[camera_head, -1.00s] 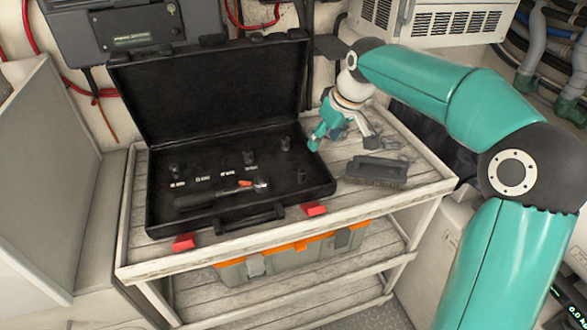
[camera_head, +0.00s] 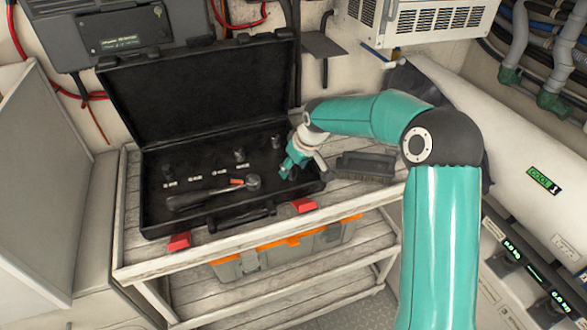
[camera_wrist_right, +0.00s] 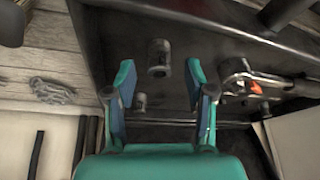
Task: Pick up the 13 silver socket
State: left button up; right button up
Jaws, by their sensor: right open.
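An open black tool case (camera_head: 220,216) holds several small dark-looking sockets. One socket (camera_head: 239,156) stands at the case's middle back and another socket (camera_head: 276,142) at its right back. The labels are too small to read, so I cannot tell which is the 13 silver socket. My right gripper (camera_head: 287,172) is over the case's right part, open and empty. In the right wrist view, one grey socket (camera_wrist_right: 159,57) shows between and just beyond the fingertips, apart from them. A second socket (camera_wrist_right: 140,103) shows between the fingers, farther back. My left gripper is not in view.
A ratchet (camera_head: 215,192) with a red-orange mark lies at the case's front. A dark brush (camera_head: 365,166) lies on the wooden cart top, right of the case. The raised lid (camera_head: 200,90) stands behind. An orange-and-grey toolbox (camera_head: 285,252) sits on the shelf below.

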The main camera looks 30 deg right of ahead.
jog(key=shift+x, duration=1)
jog(key=shift+r, duration=0.1)
jog(key=shift+c, duration=0.2)
grip_shut()
jog(key=shift+r, duration=0.15)
